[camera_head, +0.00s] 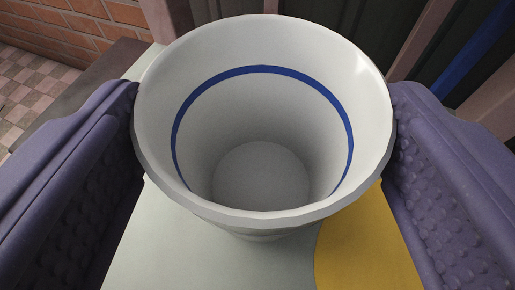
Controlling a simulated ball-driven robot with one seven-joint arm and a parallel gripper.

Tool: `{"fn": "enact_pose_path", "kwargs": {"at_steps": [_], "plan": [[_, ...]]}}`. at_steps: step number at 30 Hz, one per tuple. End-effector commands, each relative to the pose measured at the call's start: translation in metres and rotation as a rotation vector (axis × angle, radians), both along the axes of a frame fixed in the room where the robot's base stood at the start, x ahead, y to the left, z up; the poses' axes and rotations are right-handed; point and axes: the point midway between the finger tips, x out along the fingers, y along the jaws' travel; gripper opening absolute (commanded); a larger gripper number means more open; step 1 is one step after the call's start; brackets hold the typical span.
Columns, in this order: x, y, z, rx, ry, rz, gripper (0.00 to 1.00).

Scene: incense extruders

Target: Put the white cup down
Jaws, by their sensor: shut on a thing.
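The white cup (262,180) fills the middle of the view, with a blue ring around its inside wall. It is empty and its open mouth faces me, roughly upright. My gripper (264,125) is shut on the cup, with one purple textured finger pressed to its left side and one to its right. The cup hides most of what lies under it. I cannot tell whether its base touches the surface below.
A pale surface (150,255) with a yellow patch (365,250) lies below the cup. A dark edge runs along its left. A brick wall (75,30) and checkered floor (35,95) show at upper left. Dark panels with pinkish posts and a blue strip (475,48) stand behind at upper right.

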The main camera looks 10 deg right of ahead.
Motion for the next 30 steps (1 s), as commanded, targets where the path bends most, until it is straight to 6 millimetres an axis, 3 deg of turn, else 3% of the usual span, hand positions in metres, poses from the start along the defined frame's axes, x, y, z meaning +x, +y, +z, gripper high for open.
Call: {"fn": "enact_pose_path", "kwargs": {"at_steps": [5,6,7,17,30], "plan": [[0.000,0.000,-0.003,0.000,-0.001,0.000,0.38],[0.000,0.000,-0.002,0.000,0.000,0.000,0.91],[0.000,0.000,-0.002,0.000,0.000,0.000,0.98],[-0.004,0.001,0.003,0.000,0.001,0.000,1.00],[-0.090,0.018,0.036,-0.001,0.003,0.002,1.00]]}}
